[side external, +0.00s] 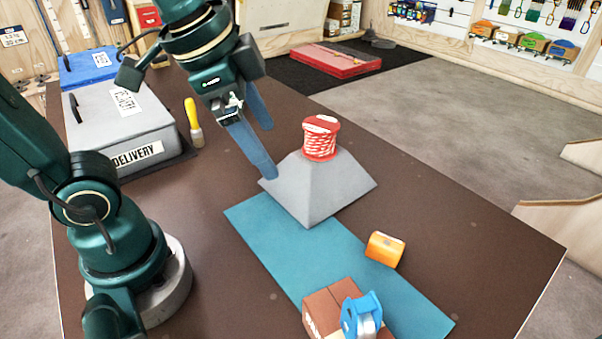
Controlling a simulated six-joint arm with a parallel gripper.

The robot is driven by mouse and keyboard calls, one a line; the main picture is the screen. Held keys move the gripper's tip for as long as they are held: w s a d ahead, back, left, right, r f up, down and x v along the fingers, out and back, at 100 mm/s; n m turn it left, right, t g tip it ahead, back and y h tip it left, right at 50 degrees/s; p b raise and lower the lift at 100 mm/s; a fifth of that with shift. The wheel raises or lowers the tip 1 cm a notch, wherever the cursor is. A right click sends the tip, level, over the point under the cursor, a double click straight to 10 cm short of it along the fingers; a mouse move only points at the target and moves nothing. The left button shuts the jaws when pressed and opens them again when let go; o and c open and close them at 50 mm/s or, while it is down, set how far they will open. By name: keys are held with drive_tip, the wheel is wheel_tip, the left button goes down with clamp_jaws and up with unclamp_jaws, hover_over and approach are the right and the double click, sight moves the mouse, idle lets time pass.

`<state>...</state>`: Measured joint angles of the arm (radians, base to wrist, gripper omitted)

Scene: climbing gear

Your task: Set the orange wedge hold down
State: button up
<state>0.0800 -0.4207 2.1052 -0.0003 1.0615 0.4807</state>
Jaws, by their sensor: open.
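The orange wedge hold (384,249) is a small rounded block resting at the right edge of the blue mat (275,237). My gripper (272,153) is open, with its two long blue fingers spread and pointing down. It is left of and above the grey pyramid-shaped volume (316,190), well apart from the orange hold. One fingertip overlaps the volume's left corner in the picture; I cannot tell whether it touches. Nothing shows between the fingers.
A red and white rope spool (320,138) stands on the grey volume. A brown box (322,312) and a blue spool (361,315) are at the mat's near end. A grey delivery case (122,120) and a yellow-handled brush (193,122) are at left. The table's right side is clear.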

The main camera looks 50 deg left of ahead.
drive_tip(key=s+a+f+n+t, duration=0.1)
drive_tip(key=s+f+n, duration=0.3)
drive_tip(key=n, duration=0.2)
drive_tip(key=shift+s+a, duration=0.2)
drive_tip(key=shift+a, duration=0.15)
drive_tip(key=shift+o, duration=0.3)
